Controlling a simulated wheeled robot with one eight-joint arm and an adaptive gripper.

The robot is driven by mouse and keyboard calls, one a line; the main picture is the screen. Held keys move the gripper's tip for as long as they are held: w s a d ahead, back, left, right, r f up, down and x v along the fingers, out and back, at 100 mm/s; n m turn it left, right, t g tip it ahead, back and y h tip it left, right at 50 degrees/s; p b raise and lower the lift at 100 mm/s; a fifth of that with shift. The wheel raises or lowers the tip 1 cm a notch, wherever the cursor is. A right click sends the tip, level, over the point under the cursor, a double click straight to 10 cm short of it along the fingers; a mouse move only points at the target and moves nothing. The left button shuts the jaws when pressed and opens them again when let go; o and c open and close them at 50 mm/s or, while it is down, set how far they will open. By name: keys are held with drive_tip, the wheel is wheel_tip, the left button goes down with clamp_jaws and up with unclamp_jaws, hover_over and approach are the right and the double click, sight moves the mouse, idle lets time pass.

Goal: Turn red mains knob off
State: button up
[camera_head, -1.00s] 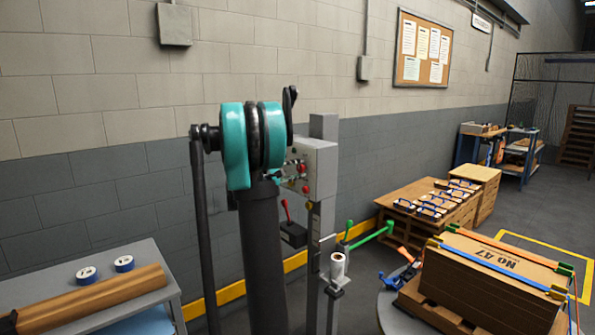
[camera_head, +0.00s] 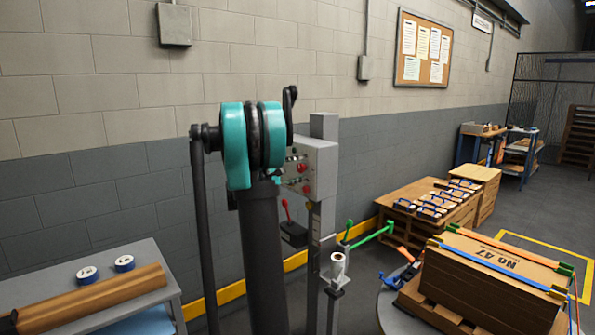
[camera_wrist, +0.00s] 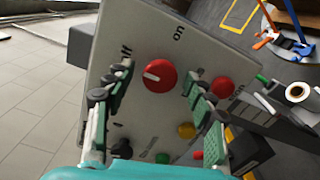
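In the wrist view, the red mains knob (camera_wrist: 163,82) is round, with a white pointer mark aimed to the left in the picture. It sits on a grey control panel (camera_wrist: 215,50) with "off" printed at its upper left and "on" above it. My gripper (camera_wrist: 158,76) is open, with one finger left of the knob and one right of it. Gaps show between the fingers and the knob. In the head view, the control box (camera_head: 325,170) stands on a grey post behind my arm, which hides my gripper.
On the panel are another red button (camera_wrist: 222,87), a yellow one (camera_wrist: 187,130), a green one (camera_wrist: 162,157) and a black knob (camera_wrist: 121,148). A red-handled lever (camera_head: 286,211) is below the box.

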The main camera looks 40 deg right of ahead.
drive_tip(key=a, duration=1.2)
drive_tip(key=shift+s, duration=0.45)
